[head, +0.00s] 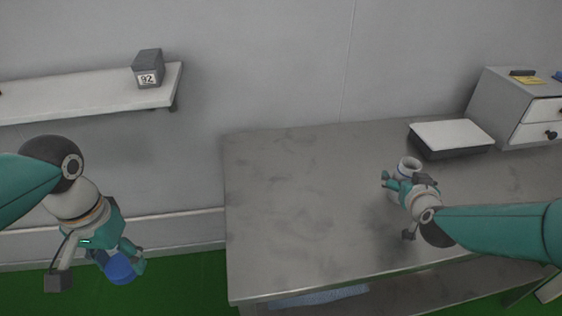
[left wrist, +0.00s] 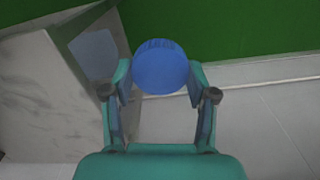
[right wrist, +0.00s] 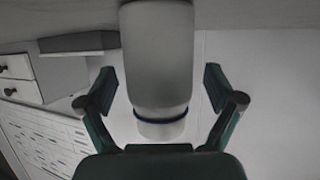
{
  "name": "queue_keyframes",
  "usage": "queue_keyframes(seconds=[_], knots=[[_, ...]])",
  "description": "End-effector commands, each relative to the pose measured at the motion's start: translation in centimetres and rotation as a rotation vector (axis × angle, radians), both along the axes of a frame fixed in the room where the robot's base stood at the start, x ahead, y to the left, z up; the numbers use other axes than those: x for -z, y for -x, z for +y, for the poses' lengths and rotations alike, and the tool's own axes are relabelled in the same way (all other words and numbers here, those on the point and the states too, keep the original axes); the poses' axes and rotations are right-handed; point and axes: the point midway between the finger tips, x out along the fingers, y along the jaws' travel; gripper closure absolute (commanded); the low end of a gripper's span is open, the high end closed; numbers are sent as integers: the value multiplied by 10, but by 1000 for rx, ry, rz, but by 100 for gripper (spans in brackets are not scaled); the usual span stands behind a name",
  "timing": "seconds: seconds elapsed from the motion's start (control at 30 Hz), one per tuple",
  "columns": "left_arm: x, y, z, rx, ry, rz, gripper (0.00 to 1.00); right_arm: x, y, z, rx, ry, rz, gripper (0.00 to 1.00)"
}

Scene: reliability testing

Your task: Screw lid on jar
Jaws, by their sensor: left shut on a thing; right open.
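The blue round lid (left wrist: 160,67) is held between the fingers of my left gripper (left wrist: 160,82), which is shut on it. In the head view the lid (head: 119,268) hangs in my left gripper, left of the table and over the green floor. The white jar (head: 408,165) stands on the table at the right, its open mouth showing. My right gripper (head: 392,187) is at the jar. In the right wrist view the jar (right wrist: 157,60) lies between the open fingers, with gaps on both sides. Much of the jar is hidden by the gripper in the head view.
The metal table (head: 300,200) is clear left of the jar. A grey box with a white top (head: 451,136) and a drawer cabinet (head: 500,105) stand at the back right. A wall shelf (head: 90,98) with a grey block (head: 148,66) is above my left arm.

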Motion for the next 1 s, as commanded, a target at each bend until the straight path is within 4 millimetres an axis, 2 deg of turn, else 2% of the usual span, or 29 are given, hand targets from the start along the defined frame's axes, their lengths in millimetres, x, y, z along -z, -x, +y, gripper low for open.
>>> queue_keyframes(seconds=[0.37,0.8,0.83,1.0], knots=[[0,0,0,0,0,0,61,1,-3,-1,0,0,0,8],[0,0,0,1,0,0,61,1,-2,-1,1,0,0,80],[0,0,0,1,0,0,61,0,-3,-1,1,1,-2,83],[0,0,0,1,0,0,61,0,-3,-2,1,1,-2,83]])
